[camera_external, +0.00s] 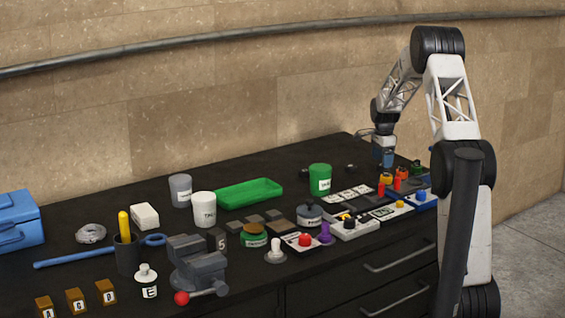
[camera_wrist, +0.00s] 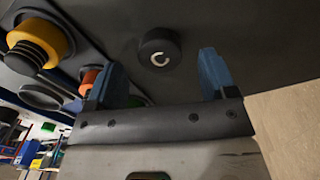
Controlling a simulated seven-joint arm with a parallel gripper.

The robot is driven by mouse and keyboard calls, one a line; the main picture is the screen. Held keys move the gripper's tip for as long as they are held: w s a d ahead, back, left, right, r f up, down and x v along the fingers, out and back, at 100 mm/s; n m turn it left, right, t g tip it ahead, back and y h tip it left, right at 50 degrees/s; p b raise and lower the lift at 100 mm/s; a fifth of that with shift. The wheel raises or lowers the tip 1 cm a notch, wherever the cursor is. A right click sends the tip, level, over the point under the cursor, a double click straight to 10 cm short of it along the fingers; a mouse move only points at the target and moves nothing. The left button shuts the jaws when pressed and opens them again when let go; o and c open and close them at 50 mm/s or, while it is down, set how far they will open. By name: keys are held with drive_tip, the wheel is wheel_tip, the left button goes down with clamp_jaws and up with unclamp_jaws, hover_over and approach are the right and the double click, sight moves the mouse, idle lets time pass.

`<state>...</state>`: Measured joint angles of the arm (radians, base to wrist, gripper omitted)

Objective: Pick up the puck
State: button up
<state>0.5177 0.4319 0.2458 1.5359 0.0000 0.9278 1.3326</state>
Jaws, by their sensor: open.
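In the wrist view, a small round black puck (camera_wrist: 160,47) with a white curved mark on its face rests on the dark worktop. My gripper (camera_wrist: 162,70) is open, with its two blue fingers apart. The puck shows beyond and between the fingertips, and nothing is held. In the external view my gripper (camera_external: 384,158) points down over the far right part of the bench. I cannot tell for certain which small dark shape there is the puck.
In the wrist view a yellow-and-black knob (camera_wrist: 40,50) on a dark panel stands left of the puck. The bench (camera_external: 250,160) also carries a green cup (camera_external: 320,179), a green tray (camera_external: 248,194), a vise (camera_external: 198,265) and several button boxes. The worktop right of the puck is bare.

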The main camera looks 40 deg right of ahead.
drive_tip(key=shift+f, duration=1.15)
drive_tip(key=shift+c, duration=0.2)
drive_tip(key=c, duration=0.9)
